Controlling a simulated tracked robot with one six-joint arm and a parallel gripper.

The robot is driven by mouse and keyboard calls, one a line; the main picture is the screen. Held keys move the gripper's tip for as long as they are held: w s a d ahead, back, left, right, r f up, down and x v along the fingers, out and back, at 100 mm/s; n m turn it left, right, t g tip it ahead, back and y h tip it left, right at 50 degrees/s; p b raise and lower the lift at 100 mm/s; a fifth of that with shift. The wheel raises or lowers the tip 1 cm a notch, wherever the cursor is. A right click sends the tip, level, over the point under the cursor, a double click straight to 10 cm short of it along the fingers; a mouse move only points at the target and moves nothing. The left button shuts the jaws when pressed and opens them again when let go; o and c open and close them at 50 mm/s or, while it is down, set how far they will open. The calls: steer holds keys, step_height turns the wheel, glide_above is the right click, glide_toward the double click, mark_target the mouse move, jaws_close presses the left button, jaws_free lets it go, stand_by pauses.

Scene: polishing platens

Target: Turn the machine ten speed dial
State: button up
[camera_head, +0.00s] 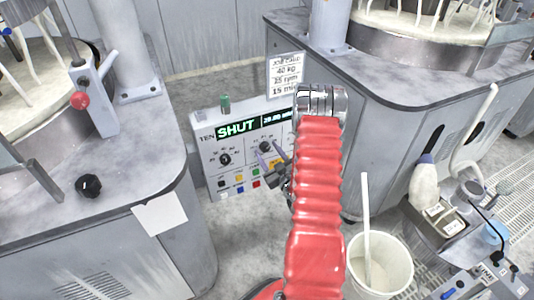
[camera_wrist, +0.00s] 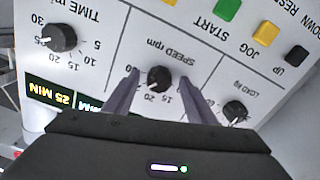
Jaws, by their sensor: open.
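The machine ten control panel (camera_head: 208,152), marked TEN, stands between two machines and has a green-lit display reading SHUT. In the wrist view the panel appears upside down, with the black speed dial (camera_wrist: 160,79) labelled "SPEED rpm" at the middle. My gripper (camera_wrist: 160,73) is open, with one purple finger on each side of the speed dial. Small gaps seem to show between fingers and knob; contact cannot be told. In the head view my gripper (camera_head: 267,159) is at the panel face, partly hidden by my red arm.
The time dial (camera_wrist: 59,38) and load dial (camera_wrist: 235,111) flank the speed dial. Coloured buttons, including a green START button (camera_wrist: 227,9), lie close by. A white bucket (camera_head: 380,262) with a stick stands at front right. A sheet of paper (camera_head: 160,216) hangs on the left machine.

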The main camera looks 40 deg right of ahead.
steer(key=shift+s, duration=0.1)
steer(key=v, duration=1.3)
steer(key=shift+s+a, duration=0.15)
steer(key=shift+s, duration=0.1)
